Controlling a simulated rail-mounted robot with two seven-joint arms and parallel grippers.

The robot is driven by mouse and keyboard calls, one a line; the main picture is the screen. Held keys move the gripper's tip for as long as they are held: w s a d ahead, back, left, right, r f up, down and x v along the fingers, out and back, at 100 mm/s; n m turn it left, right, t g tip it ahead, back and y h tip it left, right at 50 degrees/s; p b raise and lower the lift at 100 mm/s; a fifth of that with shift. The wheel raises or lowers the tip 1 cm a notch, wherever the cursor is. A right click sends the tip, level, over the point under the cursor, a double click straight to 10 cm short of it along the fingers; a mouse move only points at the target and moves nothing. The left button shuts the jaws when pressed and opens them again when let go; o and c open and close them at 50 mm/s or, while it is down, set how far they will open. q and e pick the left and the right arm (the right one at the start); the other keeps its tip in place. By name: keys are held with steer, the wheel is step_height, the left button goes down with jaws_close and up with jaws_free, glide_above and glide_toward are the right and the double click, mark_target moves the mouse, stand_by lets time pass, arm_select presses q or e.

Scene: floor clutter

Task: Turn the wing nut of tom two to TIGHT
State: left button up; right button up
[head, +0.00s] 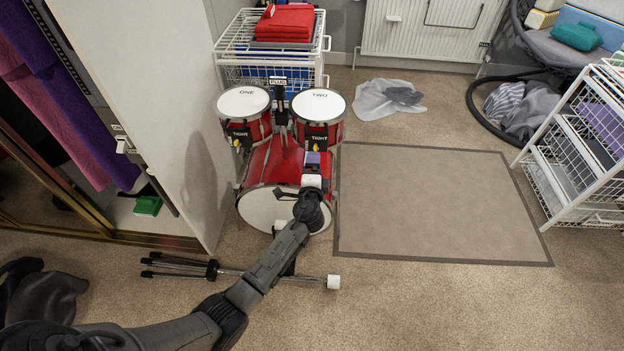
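Tom two (320,104) is the red drum with a white head marked TWO, at the right on top of the red bass drum (262,168). A black plate marked TIGHT (317,138) is on its front. A small yellow piece, which looks like its wing nut (316,148), shows just below that word. My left gripper (313,158) is right in front of and below the yellow piece. Its fingers are too small and covered to tell whether they are open or touch the nut. My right gripper is not in view.
Tom one (243,103), with its own TIGHT plate and yellow nut (237,143), stands left of tom two. A white cabinet side (150,100) is close on the left. A folded stand (180,265) lies on the floor. The bordered mat (430,200) at right is clear.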

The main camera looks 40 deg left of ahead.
arm_select(q)
steer(key=p+v, duration=0.1)
steer(key=v, duration=0.5)
steer(key=shift+s+d, duration=0.2)
steer(key=shift+s, duration=0.1)
steer(key=s+d+r+n+g+h+p, duration=0.3)
steer(key=s+d+r+h+p, duration=0.1)
steer(key=s, duration=0.4)
steer(key=s+d+r+n+g+h+p, duration=0.25)
steer(key=s+d+r+p, duration=0.2)
steer(key=s, duration=0.35)
steer(key=s+d+r+n+g+h+p, duration=0.3)
steer(key=s+d+r+n+h+p, duration=0.15)
steer(key=s, duration=0.35)
steer(key=s+m+g+p, duration=0.1)
steer(key=s+g+p, duration=0.2)
steer(key=s+p, duration=0.7)
step_height(320, 180, up, 38)
steer(key=s+p, duration=0.1)
steer(key=p, duration=3.3)
steer(key=shift+s, duration=0.4)
